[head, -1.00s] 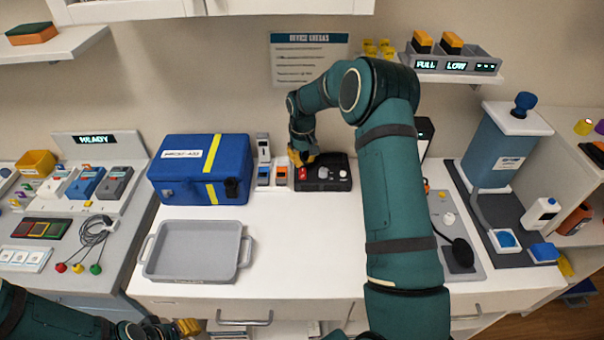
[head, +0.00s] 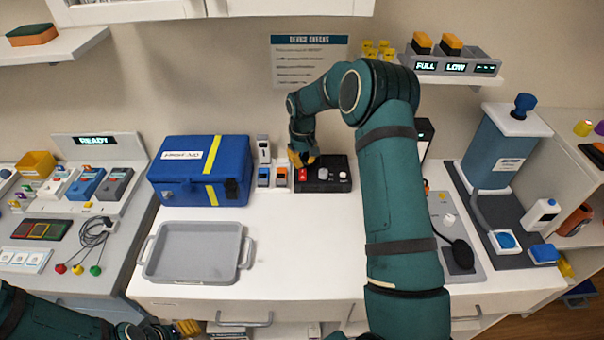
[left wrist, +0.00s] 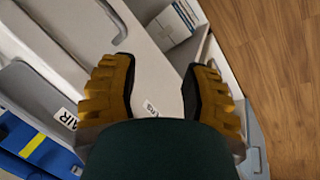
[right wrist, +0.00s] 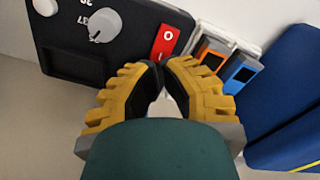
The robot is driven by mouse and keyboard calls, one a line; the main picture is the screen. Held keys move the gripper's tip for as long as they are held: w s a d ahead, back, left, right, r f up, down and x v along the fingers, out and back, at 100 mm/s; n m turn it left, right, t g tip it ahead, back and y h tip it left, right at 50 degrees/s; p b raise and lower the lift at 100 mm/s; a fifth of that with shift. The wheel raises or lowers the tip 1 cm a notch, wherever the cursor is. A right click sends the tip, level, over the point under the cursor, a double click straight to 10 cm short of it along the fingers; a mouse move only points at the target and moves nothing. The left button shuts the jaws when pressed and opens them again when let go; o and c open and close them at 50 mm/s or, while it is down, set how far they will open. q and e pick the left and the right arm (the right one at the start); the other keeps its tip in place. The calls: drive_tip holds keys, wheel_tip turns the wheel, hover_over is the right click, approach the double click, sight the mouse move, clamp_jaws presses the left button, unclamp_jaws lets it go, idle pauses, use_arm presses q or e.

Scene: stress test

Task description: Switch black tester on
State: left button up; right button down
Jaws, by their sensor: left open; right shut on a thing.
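The black tester (head: 338,185) stands against the back wall on the middle counter. It has a red rocker switch (head: 303,174) at its left end and a grey dial, which show larger in the right wrist view. The O mark on the red switch (right wrist: 166,42) is visible. My right gripper (head: 301,162) is over the tester's left end, its fingertips close by the red switch; contact is unclear. In the right wrist view its fingers (right wrist: 162,68) are closed together, with nothing visible held between them. My left gripper (left wrist: 158,85) is open and empty, low at the counter's front.
Orange and blue small devices (head: 281,176) stand just left of the tester, with a blue case (head: 180,188) further left. A grey tray (head: 153,250) lies in front of the case. The counter before the tester is clear.

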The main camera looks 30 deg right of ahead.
sight(303, 171)
drive_tip(key=shift+f+b, duration=1.1)
drive_tip(key=shift+f, duration=0.8)
idle(1.1)
drive_tip(key=shift+r, duration=0.15)
drive_tip(key=shift+r+p, duration=2.05)
drive_tip(key=shift+r, duration=1.4)
